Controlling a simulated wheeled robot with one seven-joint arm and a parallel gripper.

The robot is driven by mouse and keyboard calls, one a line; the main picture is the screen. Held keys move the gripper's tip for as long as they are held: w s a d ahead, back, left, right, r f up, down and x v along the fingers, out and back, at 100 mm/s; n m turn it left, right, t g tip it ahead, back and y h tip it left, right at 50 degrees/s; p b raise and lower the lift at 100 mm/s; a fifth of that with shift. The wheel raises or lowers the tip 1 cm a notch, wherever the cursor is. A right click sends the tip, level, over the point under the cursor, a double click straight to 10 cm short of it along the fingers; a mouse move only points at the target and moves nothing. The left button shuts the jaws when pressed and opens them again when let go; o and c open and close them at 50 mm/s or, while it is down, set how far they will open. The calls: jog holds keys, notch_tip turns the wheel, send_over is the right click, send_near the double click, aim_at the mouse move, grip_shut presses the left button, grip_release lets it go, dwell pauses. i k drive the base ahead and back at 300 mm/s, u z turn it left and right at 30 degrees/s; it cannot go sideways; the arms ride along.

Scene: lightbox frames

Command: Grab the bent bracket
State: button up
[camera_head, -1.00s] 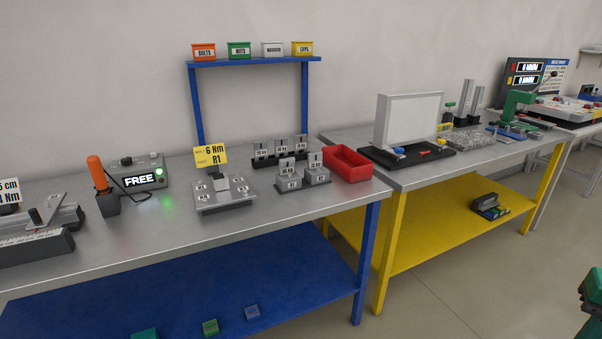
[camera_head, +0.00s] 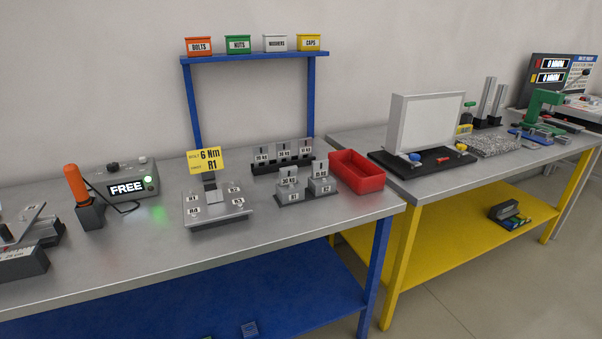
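I cannot pick out a bent bracket for certain. A slanted grey metal piece (camera_head: 20,222) lies on a dark grey block (camera_head: 22,264) at the left edge of the blue-legged bench, cut off by the picture; whether it is a bracket I cannot tell. A grey plate (camera_head: 203,211) with labels R1 to R4 stands mid-bench, with a small block on it and a yellow "6 Nm R1" sign (camera_head: 205,160) behind. My gripper is not in view.
An orange-handled tool (camera_head: 77,184) stands by a grey box (camera_head: 125,180) reading FREE. Labelled weights (camera_head: 288,183) and a red bin (camera_head: 357,175) are at the right. A white panel (camera_head: 428,122) stands on the yellow-legged bench. The bench's front strip is clear.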

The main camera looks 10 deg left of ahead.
aim_at(287, 175)
jog(key=u, duration=0.05)
jog(key=i, duration=1.1)
